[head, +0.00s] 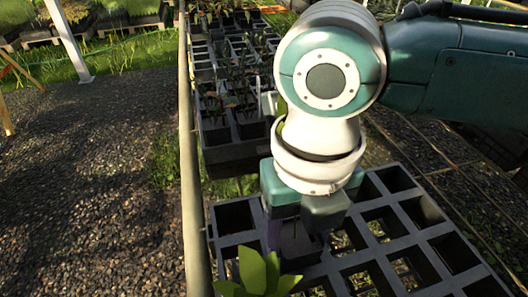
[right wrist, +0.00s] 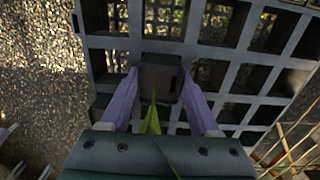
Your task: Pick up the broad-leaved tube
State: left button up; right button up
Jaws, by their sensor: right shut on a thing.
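My right gripper (head: 300,232) points down over the grey tray (head: 393,247) and is shut on a dark square tube (head: 299,247). In the right wrist view, its purple fingers (right wrist: 160,108) stand on either side of the tube (right wrist: 160,78), and narrow-looking green leaves (right wrist: 151,122) rise between them. A plant with broad, bright green leaves (head: 254,274) shows at the bottom edge of the head view, just left of the held tube. Its pot is hidden, and I cannot tell whether these leaves belong to the held tube. My left gripper is out of view.
Most visible cells of the near tray are empty. Dark trays with several planted tubes (head: 232,108) stand farther back along the bench. A metal rail (head: 190,180) runs along the bench's left side, with open gravel (head: 90,190) beyond it.

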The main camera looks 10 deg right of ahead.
grip_shut()
dwell(0.5)
